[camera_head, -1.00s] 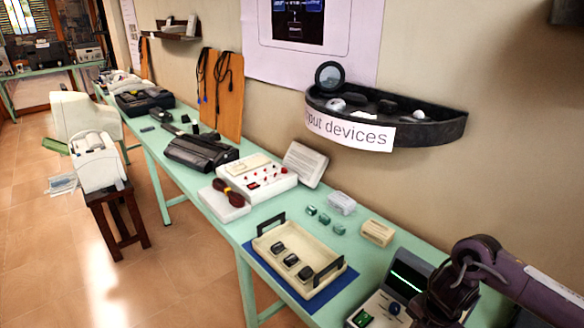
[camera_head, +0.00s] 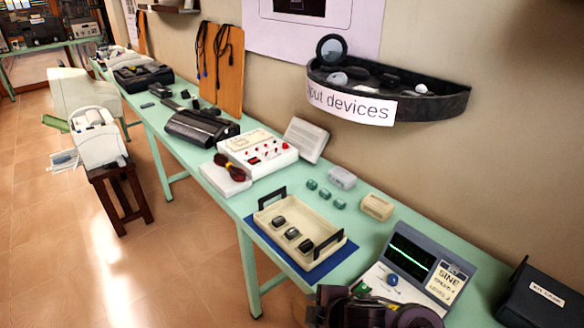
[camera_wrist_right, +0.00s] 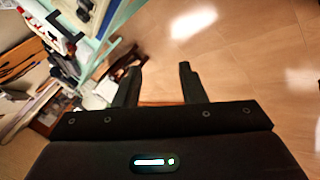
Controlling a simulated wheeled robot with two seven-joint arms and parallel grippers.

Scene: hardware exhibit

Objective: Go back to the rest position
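My right gripper (camera_wrist_right: 158,70) shows in the right wrist view with its two dark fingers apart. Nothing is between them, and the floor lies beyond. In the head view, part of my purple right arm shows at the bottom edge, in front of the oscilloscope-like device (camera_head: 412,268); its fingertips cannot be made out there. My left gripper is not in the head view.
The long green table (camera_head: 228,204) carries a cream tray (camera_head: 330,246) with several dark pieces, on a blue mat (camera_head: 262,236). A black box (camera_head: 540,298) stands at the right. A wall shelf (camera_head: 440,103) hangs above.

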